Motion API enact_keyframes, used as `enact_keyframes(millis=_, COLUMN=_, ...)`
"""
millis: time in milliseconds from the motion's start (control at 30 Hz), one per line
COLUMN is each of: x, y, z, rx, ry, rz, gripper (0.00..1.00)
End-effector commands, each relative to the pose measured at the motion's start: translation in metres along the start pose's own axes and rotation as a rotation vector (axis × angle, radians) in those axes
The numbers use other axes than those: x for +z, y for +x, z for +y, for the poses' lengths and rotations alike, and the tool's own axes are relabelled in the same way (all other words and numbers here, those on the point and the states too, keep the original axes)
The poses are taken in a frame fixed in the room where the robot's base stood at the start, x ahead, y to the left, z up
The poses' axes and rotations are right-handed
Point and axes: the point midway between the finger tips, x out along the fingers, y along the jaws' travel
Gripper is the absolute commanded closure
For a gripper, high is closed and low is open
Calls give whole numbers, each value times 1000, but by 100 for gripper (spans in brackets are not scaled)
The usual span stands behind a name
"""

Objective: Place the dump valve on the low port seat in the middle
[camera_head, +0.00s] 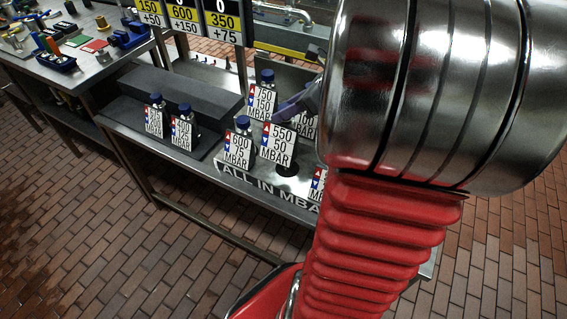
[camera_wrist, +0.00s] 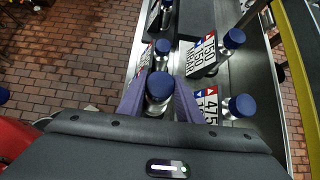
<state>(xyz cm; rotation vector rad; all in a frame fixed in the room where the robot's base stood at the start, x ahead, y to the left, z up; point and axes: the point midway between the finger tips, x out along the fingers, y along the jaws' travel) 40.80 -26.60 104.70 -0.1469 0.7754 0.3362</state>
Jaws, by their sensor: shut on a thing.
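My gripper (camera_wrist: 158,92) is shut on a blue-capped valve (camera_wrist: 159,86), with a purple finger on each side of it in the wrist view. In the head view a purple finger (camera_head: 297,104) shows beside a card reading 550 50 MBAR (camera_head: 279,146), which appears to belong to the held valve. The valve body is mostly hidden behind that card. A dark round seat (camera_head: 287,170) shows just below the card on the front row of the rack; the valve appears to be above it, but contact cannot be told.
Two more valves (camera_head: 182,132) stand further left. More cards at right are partly hidden by my arm. In the wrist view a 475 valve (camera_wrist: 241,106) stands close at right.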

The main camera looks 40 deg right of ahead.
Motion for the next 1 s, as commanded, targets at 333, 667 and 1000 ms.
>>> enact_keyframes(millis=333, x=-9, y=-2, z=-5, rx=-16, ry=17, rz=-1, gripper=100)
enact_keyframes(millis=667, x=-43, y=30, z=-5, rx=-16, ry=20, rz=0, gripper=100)
enact_keyframes(millis=1000, x=-50, y=37, z=-6, rx=-19, ry=18, rz=-1, gripper=100)
